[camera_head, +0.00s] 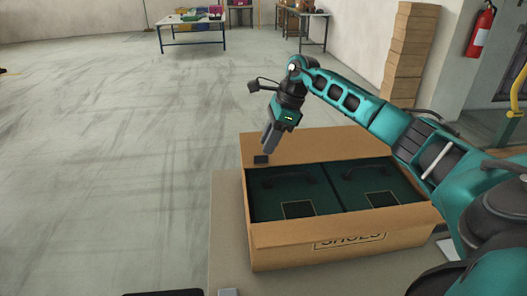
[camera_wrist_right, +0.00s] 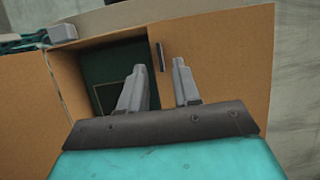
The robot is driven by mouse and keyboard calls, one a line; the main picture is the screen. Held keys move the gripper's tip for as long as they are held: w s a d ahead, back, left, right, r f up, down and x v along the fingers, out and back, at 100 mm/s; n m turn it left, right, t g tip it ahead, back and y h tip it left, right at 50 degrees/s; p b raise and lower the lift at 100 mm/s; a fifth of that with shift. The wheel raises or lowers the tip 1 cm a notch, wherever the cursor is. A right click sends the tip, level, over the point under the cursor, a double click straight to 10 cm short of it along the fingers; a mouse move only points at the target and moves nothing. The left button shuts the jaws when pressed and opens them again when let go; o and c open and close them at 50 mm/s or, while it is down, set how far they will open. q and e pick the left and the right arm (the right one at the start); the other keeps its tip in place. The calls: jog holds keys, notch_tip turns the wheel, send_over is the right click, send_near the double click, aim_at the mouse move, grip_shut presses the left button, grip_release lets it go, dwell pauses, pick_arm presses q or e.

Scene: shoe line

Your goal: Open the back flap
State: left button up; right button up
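A brown cardboard box (camera_head: 340,237) marked SHOES stands on a table. Two dark green shoe boxes (camera_head: 290,185) (camera_head: 375,180) lie inside it. A cardboard back flap (camera_head: 325,146) stands up along the far side. My right gripper (camera_head: 268,152) is at the box's far left corner, pointing down. In the right wrist view its two fingers (camera_wrist_right: 160,70) are apart, with a thin dark piece (camera_wrist_right: 160,57) between their tips, beside a cardboard panel (camera_wrist_right: 225,65). Contact is unclear.
Grey tabletop (camera_head: 224,235) is bare left of the box. Stacked cartons (camera_head: 408,50) and a fire extinguisher (camera_head: 481,32) are at the back right. Another table (camera_head: 190,42) with coloured bins stands far off. The floor at left is open.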

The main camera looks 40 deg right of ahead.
aim_at(262, 156)
jog(key=shift+x, duration=2.05)
jog(key=shift+c, duration=0.3)
grip_shut()
